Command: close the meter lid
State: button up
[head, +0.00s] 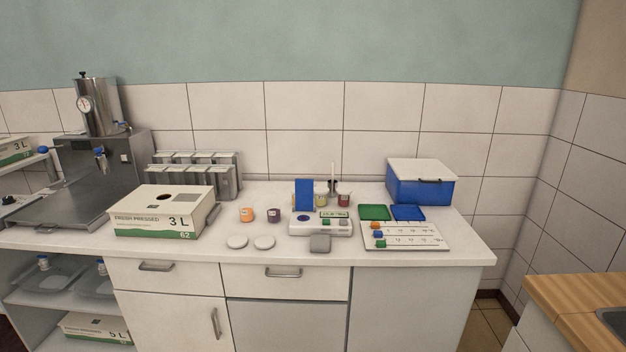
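The meter (318,229) is a low white device near the front middle of the counter. It has a small greenish display, small buttons and a dark round spot on its left part. A blue panel (304,194), which looks like its lid, stands upright at the back left of the meter, so the lid looks open. Whether it is hinged there is too small to tell. My gripper is not in view.
A grey square piece (320,243) lies at the meter's front edge. Two white discs (237,242) and small orange and purple-labelled jars (246,214) are to its left. A board with coloured cubes (408,238) is at right. A carton (160,222) and blue box (421,187) stand farther out.

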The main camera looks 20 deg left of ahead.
aim_at(304, 188)
jog(key=i+j+u, duration=0.1)
jog(key=u, duration=0.75)
